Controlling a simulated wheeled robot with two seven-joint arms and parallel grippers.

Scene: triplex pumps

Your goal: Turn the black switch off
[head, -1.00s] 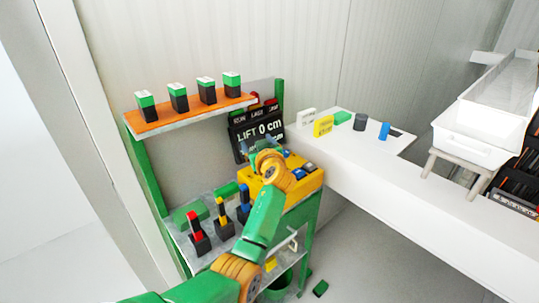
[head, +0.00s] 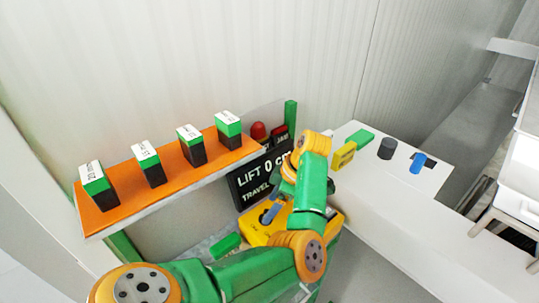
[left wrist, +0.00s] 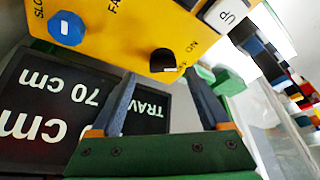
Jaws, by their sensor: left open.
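The black switch (left wrist: 162,61) is a round knob on a yellow control panel (left wrist: 110,25) in the left wrist view. "ON" is printed beside it, and a pale mark shows on its edge. My left gripper (left wrist: 162,82) is open and empty, its two dark fingers pointing at the panel on either side of the switch. I cannot tell whether they touch the panel. In the head view, the yellow control box (head: 254,234) is partly hidden by my left arm, and the black switch cannot be made out. My right gripper is not in view.
A blue knob (left wrist: 66,28) and a white "UP" button (left wrist: 226,14) share the panel. A dark display (head: 246,190) reads "LIFT 0 cm". An orange shelf (head: 125,210) bearing several green-black boxes stands left. A white counter (head: 400,205) lies right.

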